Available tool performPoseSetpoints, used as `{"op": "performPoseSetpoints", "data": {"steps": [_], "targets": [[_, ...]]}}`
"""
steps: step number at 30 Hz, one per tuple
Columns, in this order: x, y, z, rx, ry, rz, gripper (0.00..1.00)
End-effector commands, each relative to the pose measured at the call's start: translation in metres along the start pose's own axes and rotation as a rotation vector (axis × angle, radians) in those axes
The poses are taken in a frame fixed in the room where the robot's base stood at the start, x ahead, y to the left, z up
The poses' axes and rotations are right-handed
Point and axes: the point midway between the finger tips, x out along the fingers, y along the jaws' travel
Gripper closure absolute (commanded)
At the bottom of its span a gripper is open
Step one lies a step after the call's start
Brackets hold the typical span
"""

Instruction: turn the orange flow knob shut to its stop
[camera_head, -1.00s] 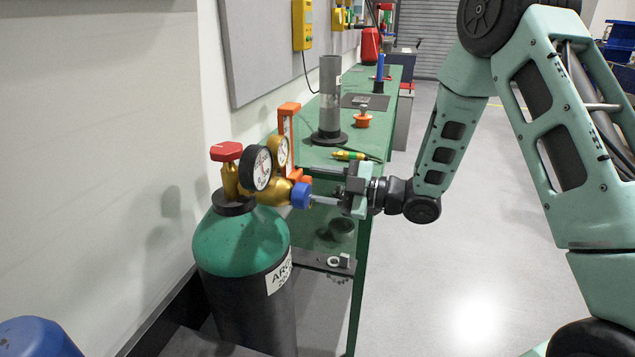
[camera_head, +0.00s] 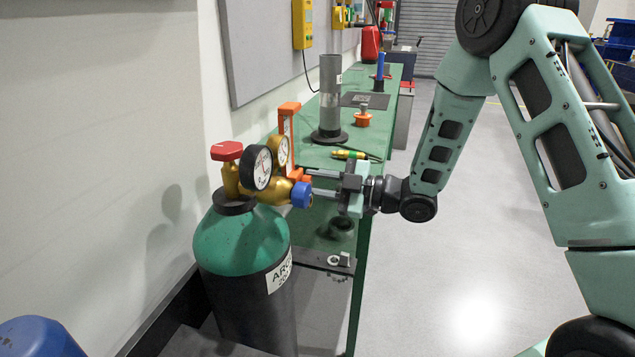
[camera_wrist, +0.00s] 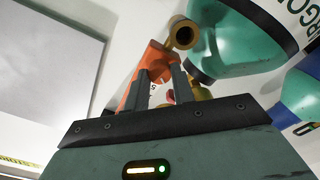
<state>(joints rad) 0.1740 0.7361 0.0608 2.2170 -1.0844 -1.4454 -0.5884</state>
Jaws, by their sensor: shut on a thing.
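The orange flow knob (camera_head: 300,174) is on the right side of the brass regulator (camera_head: 277,187), at the foot of an upright orange-framed flow tube (camera_head: 287,128). My gripper (camera_head: 310,182) comes from the right and is shut on the knob, with its two fingers apart around it. The fingers hide part of the knob, and its turn angle cannot be read. A blue knob (camera_head: 301,195) sits just below and left of the fingertips. In the wrist view, an orange part (camera_wrist: 150,62) shows beyond the fingers.
The regulator has two round gauges and stands on a green-topped cylinder (camera_head: 241,245) with a red valve wheel (camera_head: 227,151). A green bench (camera_head: 345,150) lies behind, bearing a grey post (camera_head: 330,100) and a screwdriver (camera_head: 350,155). The floor at right is clear.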

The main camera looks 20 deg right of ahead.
Motion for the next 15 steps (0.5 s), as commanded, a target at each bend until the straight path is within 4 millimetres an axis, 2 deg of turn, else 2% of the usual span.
{"op": "performPoseSetpoints", "data": {"steps": [15], "targets": [[-0.0007, 0.0023, -0.0013, 0.432, -0.001, 0.0, 0.98]]}}
